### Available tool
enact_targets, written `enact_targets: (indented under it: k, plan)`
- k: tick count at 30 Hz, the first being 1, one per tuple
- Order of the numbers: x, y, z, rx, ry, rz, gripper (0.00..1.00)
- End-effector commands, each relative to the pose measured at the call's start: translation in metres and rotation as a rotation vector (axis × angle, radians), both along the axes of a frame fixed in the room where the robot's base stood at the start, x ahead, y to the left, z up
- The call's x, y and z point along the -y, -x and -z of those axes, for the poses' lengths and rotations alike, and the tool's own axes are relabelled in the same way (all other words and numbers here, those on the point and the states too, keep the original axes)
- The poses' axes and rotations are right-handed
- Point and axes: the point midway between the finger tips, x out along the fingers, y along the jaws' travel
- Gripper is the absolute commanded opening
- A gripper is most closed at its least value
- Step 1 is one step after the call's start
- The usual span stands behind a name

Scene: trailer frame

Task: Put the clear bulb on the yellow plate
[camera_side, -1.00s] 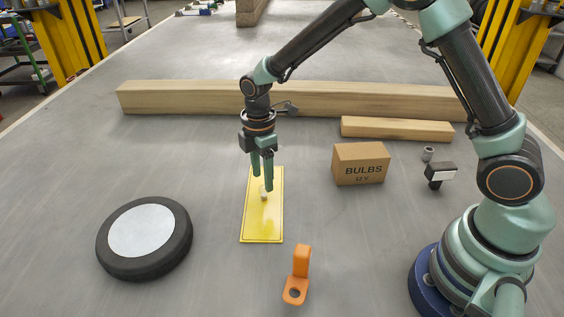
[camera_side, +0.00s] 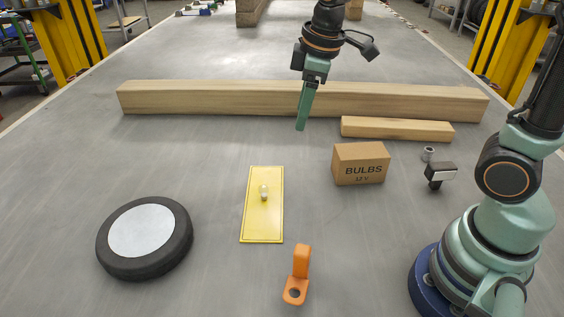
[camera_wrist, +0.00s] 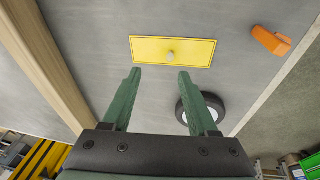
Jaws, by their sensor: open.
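The clear bulb (camera_side: 264,192) is on the yellow plate (camera_side: 262,222), near the middle of it. The plate lies flat on the grey surface. In the wrist view the bulb (camera_wrist: 170,56) shows as a small pale shape on the plate (camera_wrist: 197,52). My gripper (camera_side: 301,128) is raised, up and to the right of the plate in the side view, apart from the bulb. In the wrist view its two green fingers (camera_wrist: 160,73) are spread with nothing between them. In the side view the fingers overlap.
A long wooden beam (camera_side: 215,98) and a shorter one (camera_side: 396,129) lie behind. A BULBS box (camera_side: 360,165) stands right of the plate, a black-rimmed wheel (camera_side: 140,230) left, an orange bracket (camera_side: 299,272) in front. The floor around the plate is clear.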

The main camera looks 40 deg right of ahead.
Motion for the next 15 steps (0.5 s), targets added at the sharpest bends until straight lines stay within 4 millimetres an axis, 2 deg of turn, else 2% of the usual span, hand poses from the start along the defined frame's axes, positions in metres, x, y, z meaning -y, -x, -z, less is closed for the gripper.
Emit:
enact_targets:
  k: [1, 6, 10, 15]
  plan:
    - [0.008, 0.011, -0.010, 0.035, -0.019, 0.079, 0.59]
    - [0.028, 0.046, -0.025, 0.130, -0.098, 0.349, 0.59]
    - [0.039, 0.068, -0.028, 0.189, -0.159, 0.521, 0.59]
    - [0.046, 0.083, -0.026, 0.237, -0.215, 0.659, 0.59]
